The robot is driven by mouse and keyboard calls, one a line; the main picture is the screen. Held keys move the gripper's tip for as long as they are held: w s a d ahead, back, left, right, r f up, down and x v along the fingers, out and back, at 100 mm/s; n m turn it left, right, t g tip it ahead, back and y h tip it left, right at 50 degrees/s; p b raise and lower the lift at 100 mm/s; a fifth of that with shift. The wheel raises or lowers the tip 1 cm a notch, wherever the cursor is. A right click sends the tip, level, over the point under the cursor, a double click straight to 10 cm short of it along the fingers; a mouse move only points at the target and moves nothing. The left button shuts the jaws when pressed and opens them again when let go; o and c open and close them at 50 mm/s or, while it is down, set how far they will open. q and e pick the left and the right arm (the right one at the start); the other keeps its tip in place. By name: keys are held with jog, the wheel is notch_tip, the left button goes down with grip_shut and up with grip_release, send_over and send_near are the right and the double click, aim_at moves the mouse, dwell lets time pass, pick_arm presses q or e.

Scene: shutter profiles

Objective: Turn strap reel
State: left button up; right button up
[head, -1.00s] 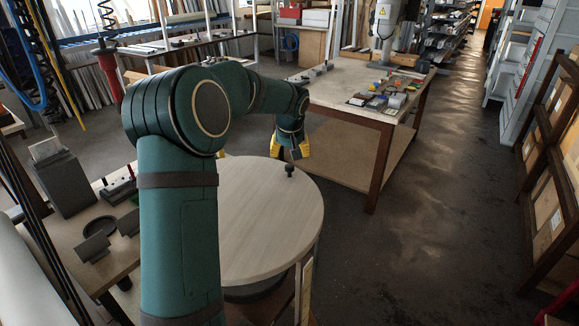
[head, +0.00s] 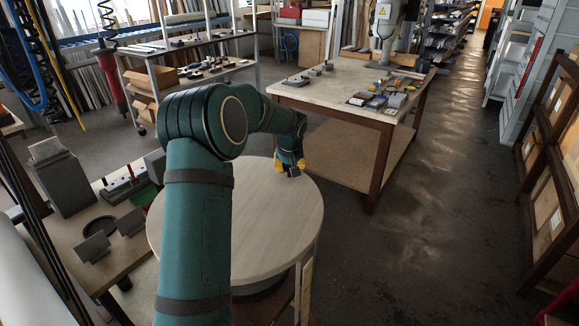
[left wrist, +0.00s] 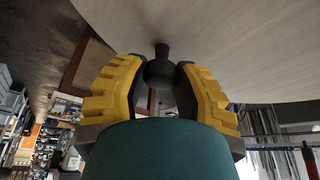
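The strap reel shows as a round pale wooden disc (head: 262,215) lying flat, with a small black knob standing near its far edge. The knob (left wrist: 160,71) shows in the left wrist view, its stem meeting the disc. My left gripper (head: 291,167) has yellow fingers and is at the knob. In the left wrist view its fingers (left wrist: 160,82) are apart, one on each side of the knob. A slight gap seems to remain, though contact at the pads is hard to make out. My right gripper is not in view.
A side bench (head: 72,238) with dark fixtures stands left of the disc. A workbench (head: 310,93) with small parts stands just beyond the disc. A wooden rack (head: 552,175) is at the far right. The floor (head: 430,220) between is clear.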

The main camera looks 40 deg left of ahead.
aim_at(271, 254)
pick_arm(q)
grip_shut()
jog(key=shift+s+d, duration=0.1)
jog(key=shift+d, duration=0.05)
